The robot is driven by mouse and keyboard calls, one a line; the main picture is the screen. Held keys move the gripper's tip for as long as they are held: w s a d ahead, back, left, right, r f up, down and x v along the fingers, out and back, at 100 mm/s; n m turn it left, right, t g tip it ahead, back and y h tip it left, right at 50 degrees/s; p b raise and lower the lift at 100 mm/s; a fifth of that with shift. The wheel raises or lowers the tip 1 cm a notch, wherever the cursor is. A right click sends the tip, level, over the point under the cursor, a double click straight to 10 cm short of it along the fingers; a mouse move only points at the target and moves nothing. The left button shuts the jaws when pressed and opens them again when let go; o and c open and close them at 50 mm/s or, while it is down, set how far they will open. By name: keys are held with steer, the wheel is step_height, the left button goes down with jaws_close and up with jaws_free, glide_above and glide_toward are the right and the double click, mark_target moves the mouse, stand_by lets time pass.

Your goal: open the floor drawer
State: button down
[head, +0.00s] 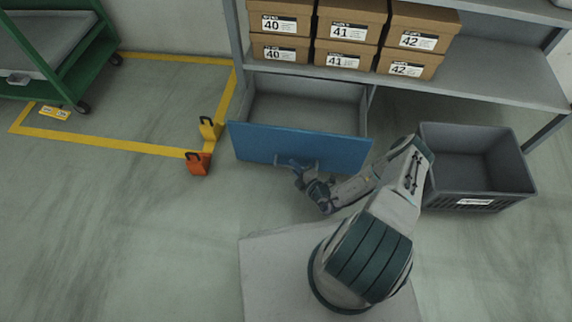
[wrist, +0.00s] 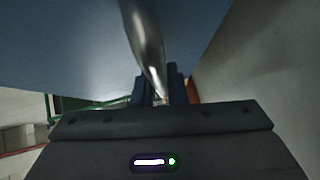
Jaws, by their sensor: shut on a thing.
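The floor drawer (head: 300,148) has a blue front and a grey inside, and sits low under the shelf. In the head view it stands pulled out, and its inside looks empty. My gripper (head: 298,164) is at the middle of the blue front. In the wrist view a shiny metal bar handle (wrist: 145,42) runs down between the fingers of my gripper (wrist: 158,90), which is shut on it. The blue drawer front (wrist: 60,45) fills much of the wrist view. In the head view the handle is mostly hidden by my gripper.
Shoe boxes (head: 345,32) stand on the shelf (head: 480,82) above. A grey crate (head: 480,185) is on the floor at right. An orange block (head: 198,164) and a yellow one (head: 210,128) stand left of the drawer. A green cart (head: 75,60) is at far left.

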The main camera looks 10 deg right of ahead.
steer(key=shift+s+d, duration=0.15)
steer(key=shift+d, duration=0.05)
steer(key=c, duration=1.5)
jaws_free()
steer(key=shift+o, duration=0.2)
steer(key=shift+a, duration=0.15)
